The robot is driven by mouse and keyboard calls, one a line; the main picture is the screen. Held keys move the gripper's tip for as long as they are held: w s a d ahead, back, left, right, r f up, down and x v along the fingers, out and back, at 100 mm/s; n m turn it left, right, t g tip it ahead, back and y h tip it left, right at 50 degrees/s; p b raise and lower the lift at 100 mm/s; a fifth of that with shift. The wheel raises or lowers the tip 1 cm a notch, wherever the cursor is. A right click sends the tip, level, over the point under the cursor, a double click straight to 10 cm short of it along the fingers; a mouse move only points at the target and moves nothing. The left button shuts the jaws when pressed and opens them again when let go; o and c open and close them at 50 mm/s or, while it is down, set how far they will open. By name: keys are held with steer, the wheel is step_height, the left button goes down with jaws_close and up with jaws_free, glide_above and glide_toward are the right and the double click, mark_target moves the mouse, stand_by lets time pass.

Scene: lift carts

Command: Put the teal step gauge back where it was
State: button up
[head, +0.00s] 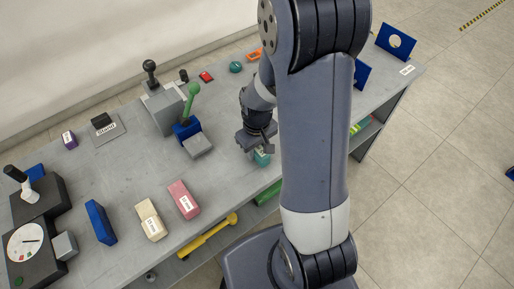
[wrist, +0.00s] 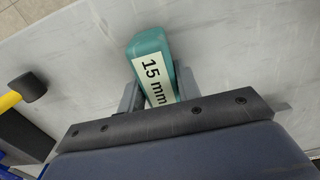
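The teal step gauge (wrist: 152,62) is a block with a white "15 mm" label, seen between my gripper's fingers in the wrist view. My gripper (wrist: 160,90) has a finger against each side of it and appears shut on it. In the head view my gripper (head: 257,143) points down over the table's front part, and a little of the teal gauge (head: 262,158) shows below it. The rest is hidden by my gripper and arm. I cannot tell whether the gauge touches the tabletop.
The grey table (head: 130,170) holds a pink block (head: 184,200), a cream block (head: 150,220) and a blue block (head: 101,222) to the left. A grey lever fixture (head: 163,108) and a green-handled blue fixture (head: 187,128) stand left of my gripper. A yellow bar (head: 207,236) lies below the front edge.

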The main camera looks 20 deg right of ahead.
steer(key=o, duration=0.4)
steer(key=shift+r, duration=0.1)
step_height(320, 180, up, 12)
steer(key=shift+p, duration=0.45)
